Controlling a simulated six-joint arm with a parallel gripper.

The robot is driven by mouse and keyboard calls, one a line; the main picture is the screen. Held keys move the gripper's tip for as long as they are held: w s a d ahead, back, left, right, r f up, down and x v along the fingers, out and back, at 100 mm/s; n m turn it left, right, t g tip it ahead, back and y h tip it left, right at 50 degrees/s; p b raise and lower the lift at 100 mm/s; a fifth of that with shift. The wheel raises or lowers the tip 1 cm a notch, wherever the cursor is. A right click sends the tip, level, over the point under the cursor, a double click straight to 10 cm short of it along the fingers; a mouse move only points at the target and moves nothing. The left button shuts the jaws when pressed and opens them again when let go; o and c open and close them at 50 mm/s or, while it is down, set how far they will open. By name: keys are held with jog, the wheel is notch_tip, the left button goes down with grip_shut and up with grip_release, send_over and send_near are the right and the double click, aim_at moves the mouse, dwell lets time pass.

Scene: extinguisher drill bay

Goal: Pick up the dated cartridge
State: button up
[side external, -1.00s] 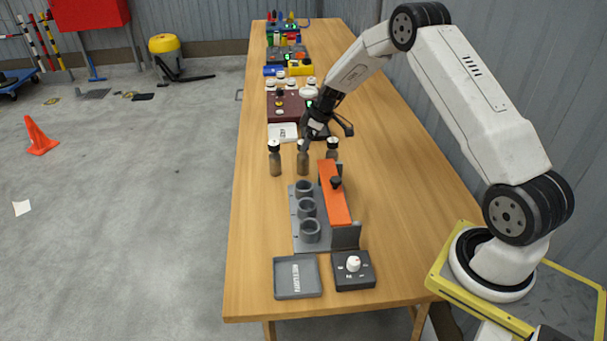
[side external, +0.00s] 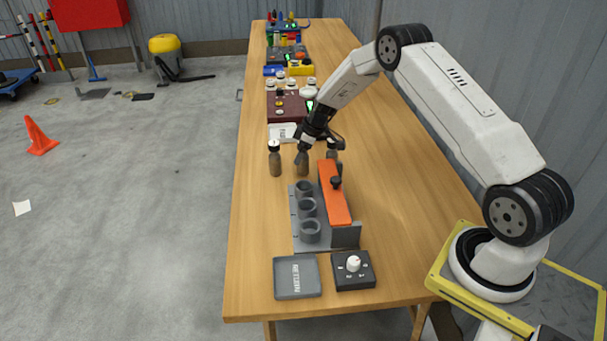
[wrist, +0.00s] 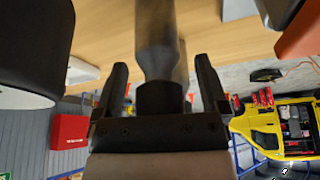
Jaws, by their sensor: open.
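Three brown-grey cartridges with dark caps stand in a row on the table: a left one (side external: 275,162), a middle one (side external: 302,166) and a right one (side external: 334,157), partly hidden by my gripper. No date is readable on any of them, so I cannot tell which is the dated cartridge. My gripper (side external: 303,150) is at the top of the middle cartridge. In the wrist view the open fingers (wrist: 160,66) stand on both sides of a cartridge (wrist: 156,35), with gaps visible; its dark neck end points toward the palm.
A grey rack with round sockets (side external: 310,232) and an orange bar (side external: 336,195) stands close in front. A grey tray (side external: 297,292) and a dial box (side external: 354,270) lie nearer. A white-topped dark object (wrist: 38,45) looms at the wrist view's left. Clear table lies right.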

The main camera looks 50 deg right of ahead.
dwell(0.3)
grip_shut()
jog(key=shift+r, duration=0.15)
jog(key=shift+r, duration=4.9)
jog(key=shift+s+a+n, duration=0.35)
jog(key=shift+a+n, duration=0.05)
jog(key=shift+a, duration=0.15)
jog(key=s+a+f+n+g+y, duration=0.1)
jog(key=s+a+n+g+y, duration=0.1)
jog(key=s+a+n, duration=0.6)
jog(key=s+a+g, duration=0.1)
jog(key=s+a, duration=0.3)
jog(key=a, duration=0.1)
jog(key=shift+s+f, duration=0.2)
jog(key=shift+f, duration=0.05)
